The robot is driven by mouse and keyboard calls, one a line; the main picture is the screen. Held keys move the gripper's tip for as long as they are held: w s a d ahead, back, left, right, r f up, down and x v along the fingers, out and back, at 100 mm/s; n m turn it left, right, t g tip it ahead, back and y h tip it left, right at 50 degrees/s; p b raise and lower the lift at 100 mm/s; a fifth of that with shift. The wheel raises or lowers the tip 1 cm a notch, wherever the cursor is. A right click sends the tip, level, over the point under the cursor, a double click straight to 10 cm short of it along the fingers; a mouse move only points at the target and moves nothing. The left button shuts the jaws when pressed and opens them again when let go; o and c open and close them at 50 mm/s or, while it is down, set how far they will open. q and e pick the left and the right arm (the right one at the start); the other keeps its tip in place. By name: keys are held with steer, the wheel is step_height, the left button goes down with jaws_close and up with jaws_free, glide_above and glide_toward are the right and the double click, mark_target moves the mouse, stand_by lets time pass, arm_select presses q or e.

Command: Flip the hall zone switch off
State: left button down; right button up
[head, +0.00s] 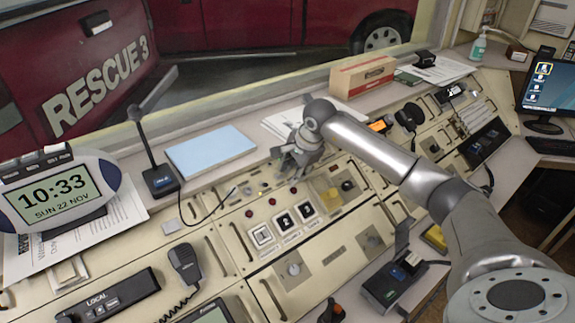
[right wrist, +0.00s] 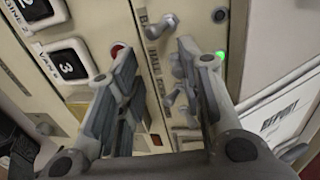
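A panel of small metal toggle switches (right wrist: 168,92) shows in the right wrist view, in a column beside a strip of printed labels (right wrist: 152,62). One label appears to read HALL, but I cannot tell which lever belongs to it. My right gripper (right wrist: 155,58) is open, its two fingers apart on either side of the labels and levers, with nothing visibly gripped. In the head view my right gripper (head: 291,172) is low over the console's back part and hides the switches. I cannot tell if it touches them. My left gripper is not in view.
Numbered buttons (head: 284,222) and a red light (right wrist: 118,53) are beside the switches; a green light (right wrist: 221,56) glows on the other side. A blue pad (head: 210,150), a desk microphone (head: 160,180) and a cardboard box (head: 362,75) stand on the ledge behind.

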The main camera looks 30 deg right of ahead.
steer(key=shift+s+f, duration=0.55)
steer(key=shift+f, duration=0.1)
steer(key=shift+r, duration=0.1)
steer(key=shift+s+d+r+g+p, duration=0.1)
steer(key=shift+r+g+p, duration=0.2)
steer(key=shift+r+p, duration=0.35)
steer(key=shift+v, duration=0.75)
steer(key=s+r+p, duration=0.1)
steer(key=s+r, duration=0.1)
steer(key=shift+s+r, duration=0.1)
steer(key=shift+r, duration=0.25)
steer(key=shift+s+r, duration=0.1)
